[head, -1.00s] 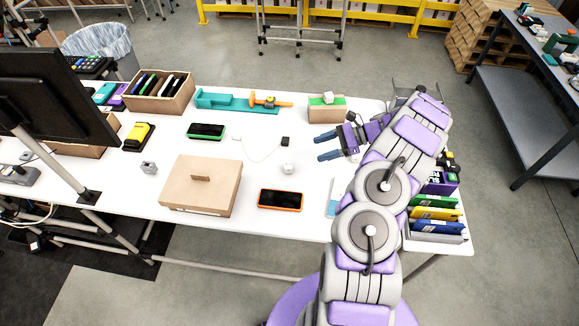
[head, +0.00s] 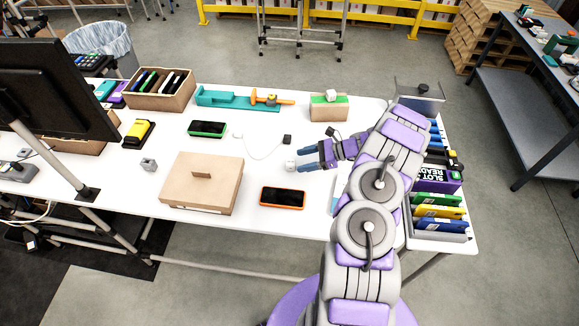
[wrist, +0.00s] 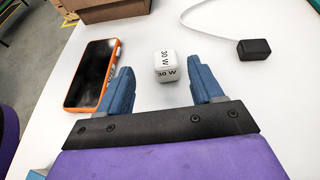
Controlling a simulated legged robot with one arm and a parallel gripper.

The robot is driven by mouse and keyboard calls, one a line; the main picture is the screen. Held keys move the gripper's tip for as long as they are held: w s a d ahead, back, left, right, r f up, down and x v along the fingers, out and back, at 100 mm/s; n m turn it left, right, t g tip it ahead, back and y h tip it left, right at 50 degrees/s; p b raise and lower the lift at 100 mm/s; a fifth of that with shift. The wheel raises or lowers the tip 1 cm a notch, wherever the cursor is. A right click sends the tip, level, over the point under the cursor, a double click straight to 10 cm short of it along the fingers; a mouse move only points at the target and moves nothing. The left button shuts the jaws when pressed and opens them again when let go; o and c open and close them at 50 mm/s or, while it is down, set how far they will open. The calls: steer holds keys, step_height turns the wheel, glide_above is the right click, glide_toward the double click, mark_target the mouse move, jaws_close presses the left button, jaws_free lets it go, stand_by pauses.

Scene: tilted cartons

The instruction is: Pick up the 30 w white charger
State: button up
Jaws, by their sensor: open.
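The white 30 W charger (wrist: 165,66) is a small white cube on the white table, with "30 W" printed on its top and side in the wrist view. In the head view the charger (head: 290,166) sits just left of my fingertips. My gripper (wrist: 160,88) is open and empty, its two blue fingers apart. The charger lies between the lines of the fingers, a little beyond the tips. In the head view my gripper (head: 305,160) is low over the table, and its fingers partly overlap the charger's right side.
An orange-framed phone (wrist: 93,74) lies close to the left finger in the wrist view. A black adapter (wrist: 254,49) with a white cable lies to the right. A cardboard box (head: 203,184) stands at the left in the head view. Another white cube (head: 332,94) rests on a far carton (head: 328,112).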

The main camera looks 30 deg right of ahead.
mark_target(291, 162)
steer(key=w+a+f, duration=0.1)
steer(key=w+a+f+b, duration=0.1)
steer(key=a, duration=0.1)
steer(key=shift+w+a+f, duration=0.1)
steer(key=shift+w+f, duration=0.2)
steer(key=shift+w+a, duration=0.1)
steer(key=shift+a, duration=0.4)
steer(key=shift+d, duration=0.3)
steer(key=c, duration=0.5)
steer(key=shift+a, duration=0.2)
steer(key=c, duration=0.6)
